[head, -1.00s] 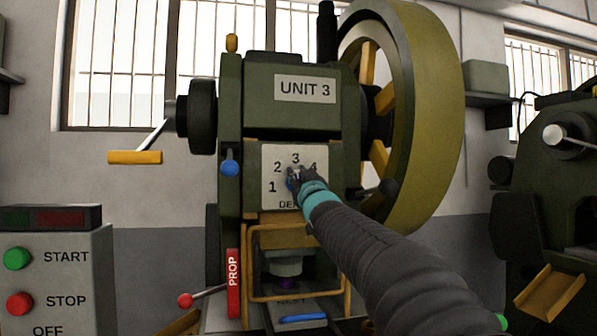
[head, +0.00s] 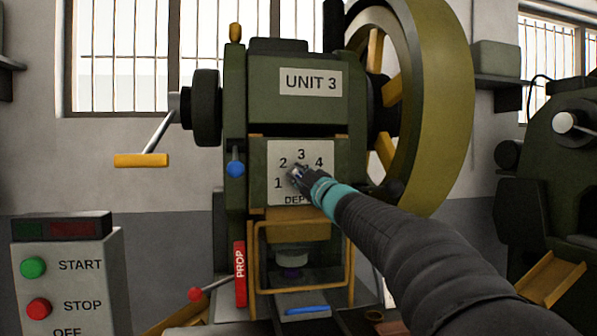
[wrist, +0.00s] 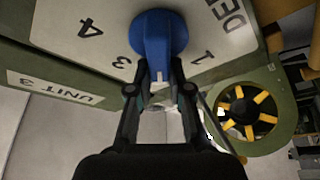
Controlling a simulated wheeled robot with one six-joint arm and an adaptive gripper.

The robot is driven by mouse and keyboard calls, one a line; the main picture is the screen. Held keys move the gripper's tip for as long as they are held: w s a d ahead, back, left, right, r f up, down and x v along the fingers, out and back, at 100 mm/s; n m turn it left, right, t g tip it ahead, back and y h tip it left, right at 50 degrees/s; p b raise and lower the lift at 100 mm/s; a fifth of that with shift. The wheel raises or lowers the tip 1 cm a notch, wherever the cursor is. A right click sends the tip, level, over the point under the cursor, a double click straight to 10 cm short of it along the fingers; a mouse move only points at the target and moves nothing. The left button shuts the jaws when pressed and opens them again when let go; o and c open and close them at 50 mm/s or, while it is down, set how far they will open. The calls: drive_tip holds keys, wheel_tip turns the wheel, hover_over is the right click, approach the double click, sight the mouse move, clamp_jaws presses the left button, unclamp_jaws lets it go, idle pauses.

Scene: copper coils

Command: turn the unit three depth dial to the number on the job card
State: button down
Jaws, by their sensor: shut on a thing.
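The unit three depth dial is a blue knob (wrist: 160,35) on a white plate (head: 273,193) marked 1 to 4, on the front of the green press. My gripper (head: 298,174) reaches it from the right and hides most of the knob in the head view. In the wrist view my gripper (wrist: 158,80) is shut on the knob's near end. There the 4, 3 and 1 show around the knob, and the fingers cover the space between 3 and 1. I cannot tell which number the knob points to. I see no job card.
A crank with a yellow handle (head: 141,160) and a blue-knobbed lever (head: 235,168) are left of the plate. A big flywheel (head: 440,110) is at right. Below are a yellow guard frame (head: 259,270) and red prop (head: 240,273). A start-stop box (head: 105,285) stands at left.

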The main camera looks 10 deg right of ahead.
drive_tip(key=shift+d+f, duration=0.1)
drive_tip(key=shift+f, duration=0.05)
idle(0.3)
drive_tip(key=c, duration=1.1)
unclamp_jaws()
drive_tip(key=shift+w, duration=0.1)
drive_tip(key=v, duration=1.2)
